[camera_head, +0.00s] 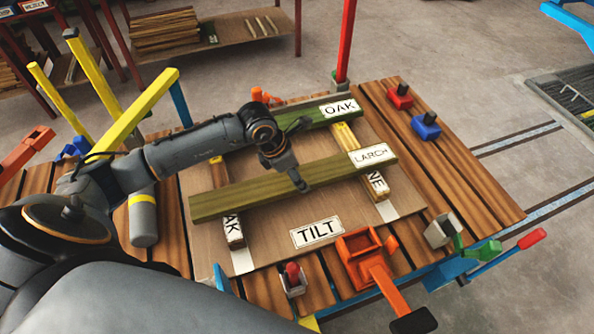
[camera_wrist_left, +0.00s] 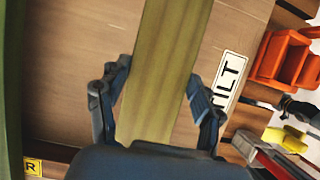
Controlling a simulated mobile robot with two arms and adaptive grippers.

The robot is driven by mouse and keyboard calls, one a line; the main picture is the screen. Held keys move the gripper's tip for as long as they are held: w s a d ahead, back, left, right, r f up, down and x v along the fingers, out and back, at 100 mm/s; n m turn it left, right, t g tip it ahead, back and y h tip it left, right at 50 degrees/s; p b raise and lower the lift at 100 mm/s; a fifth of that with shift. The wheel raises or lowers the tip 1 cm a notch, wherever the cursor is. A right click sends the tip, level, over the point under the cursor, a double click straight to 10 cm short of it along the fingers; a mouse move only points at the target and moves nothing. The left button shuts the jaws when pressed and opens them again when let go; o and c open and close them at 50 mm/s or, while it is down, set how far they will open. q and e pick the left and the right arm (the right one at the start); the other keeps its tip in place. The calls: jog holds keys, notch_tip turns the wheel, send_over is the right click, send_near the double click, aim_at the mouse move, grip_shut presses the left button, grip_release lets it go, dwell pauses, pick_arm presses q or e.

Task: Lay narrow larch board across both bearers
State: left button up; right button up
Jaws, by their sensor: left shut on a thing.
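The narrow larch board (camera_head: 255,190), greenish with a LARCH label at its right end, spans over the left bearer (camera_head: 233,232) and the right bearer (camera_head: 376,186). I cannot tell whether its underside touches them. My left gripper (camera_head: 298,182) is shut on the larch board near its middle. In the left wrist view, the fingers (camera_wrist_left: 158,100) stand on both sides of the larch board (camera_wrist_left: 163,55). The bearers' labels are partly covered by the board, leaving "AK" and "NE" readable. My right gripper is not in view.
A green board labelled OAK (camera_head: 318,113) lies across the bearers' far ends, partly behind my arm. A TILT label (camera_head: 318,232) lies on the brown panel in front. An orange clamp (camera_head: 362,257) stands at the near edge. Red (camera_head: 399,96) and blue (camera_head: 426,125) pieces sit at right.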

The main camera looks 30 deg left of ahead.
pick_arm(q)
jog(key=o, duration=1.7)
jog(key=shift+a+r, duration=0.1)
jog(key=b+v, duration=0.1)
jog(key=v, duration=1.1)
